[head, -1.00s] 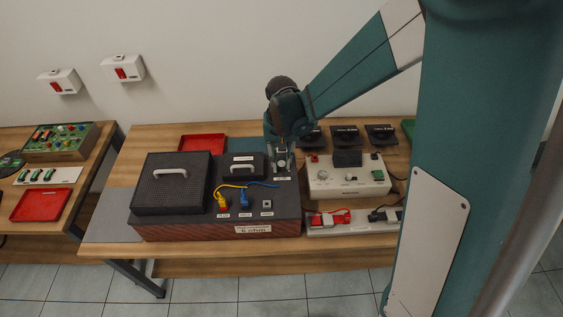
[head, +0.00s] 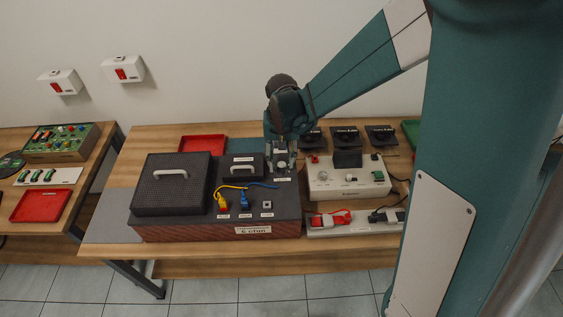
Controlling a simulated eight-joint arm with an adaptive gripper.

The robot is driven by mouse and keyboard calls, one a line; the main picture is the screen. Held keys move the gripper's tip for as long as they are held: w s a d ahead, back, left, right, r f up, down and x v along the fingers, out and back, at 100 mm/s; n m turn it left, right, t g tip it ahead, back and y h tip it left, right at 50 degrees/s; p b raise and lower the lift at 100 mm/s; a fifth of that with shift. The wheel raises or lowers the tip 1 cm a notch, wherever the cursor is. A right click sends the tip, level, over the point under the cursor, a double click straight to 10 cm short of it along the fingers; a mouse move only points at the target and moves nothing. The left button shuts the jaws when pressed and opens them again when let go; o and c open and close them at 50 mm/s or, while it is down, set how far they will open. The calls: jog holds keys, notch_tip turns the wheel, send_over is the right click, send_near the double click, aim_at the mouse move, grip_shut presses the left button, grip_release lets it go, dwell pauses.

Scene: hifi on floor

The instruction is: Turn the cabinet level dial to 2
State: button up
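The cabinet (head: 170,231) is a low dark speaker-like box with a reddish front and a "6 ohm" label (head: 253,230). It stands on the wooden table. My gripper (head: 280,168) points down over the back right corner of its top, just behind a small white label (head: 283,180). No dial can be made out there; my gripper covers that spot. The fingers are too small and dark to tell whether they are open, shut or touching anything. The dial's setting cannot be read.
On the cabinet are a large black grille cover (head: 172,190), a small handled lid (head: 242,168), and yellow (head: 222,203) and blue (head: 244,201) plugs with cables. A white control box (head: 345,185) and a power strip (head: 352,224) sit close on the right. A red tray (head: 203,143) lies behind.

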aim_at(284, 165)
notch_tip(284, 165, up, 11)
dwell(0.7)
jog(key=shift+r, duration=0.1)
jog(key=shift+r, duration=0.1)
dwell(0.4)
jog(key=s+d+r+t, duration=0.3)
jog(key=s+d+r, duration=0.1)
jog(key=s+d, duration=0.5)
jog(key=s+d+r+t, duration=0.4)
jog(key=s+d, duration=0.5)
jog(key=s, duration=0.3)
jog(key=shift+s+d+r+n+b, duration=0.3)
jog(key=shift+s+r+b, duration=0.1)
jog(key=shift+r, duration=0.25)
jog(key=shift+w, duration=0.1)
dwell(3.3)
